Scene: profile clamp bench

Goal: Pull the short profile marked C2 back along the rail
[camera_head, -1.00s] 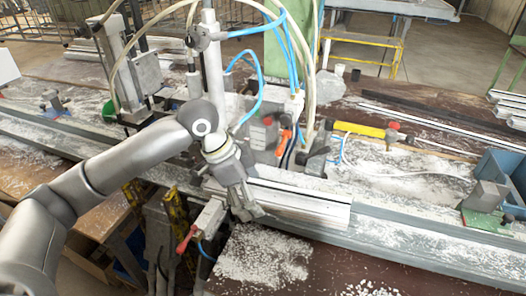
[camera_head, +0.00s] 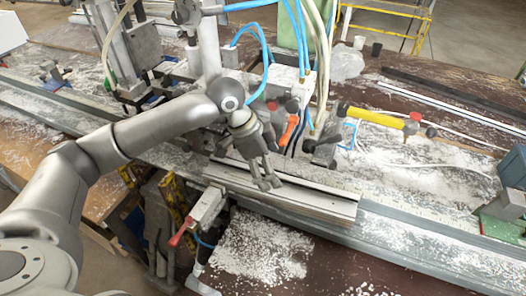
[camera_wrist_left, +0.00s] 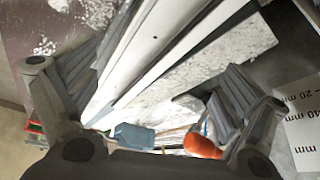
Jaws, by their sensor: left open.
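The short profile (camera_head: 318,200), a pale grooved metal bar, lies along the rail (camera_head: 420,240) at the middle of the bench in the head view. No C2 mark is legible. My left gripper (camera_head: 268,183) is over the left part of this profile, fingers pointing down and open. In the left wrist view, a long pale profile (camera_wrist_left: 150,45) runs between the spread fingers of the left gripper (camera_wrist_left: 160,85). The gripper looks empty; whether a finger touches the profile I cannot tell. My right gripper is not in view.
A clamp with a red-tipped lever (camera_head: 180,238) is at the rail's front edge. Blue hoses and an orange handle (camera_head: 289,132) stand close behind the gripper. A yellow-handled tool (camera_head: 375,117) lies behind the rail. White chips cover the bench.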

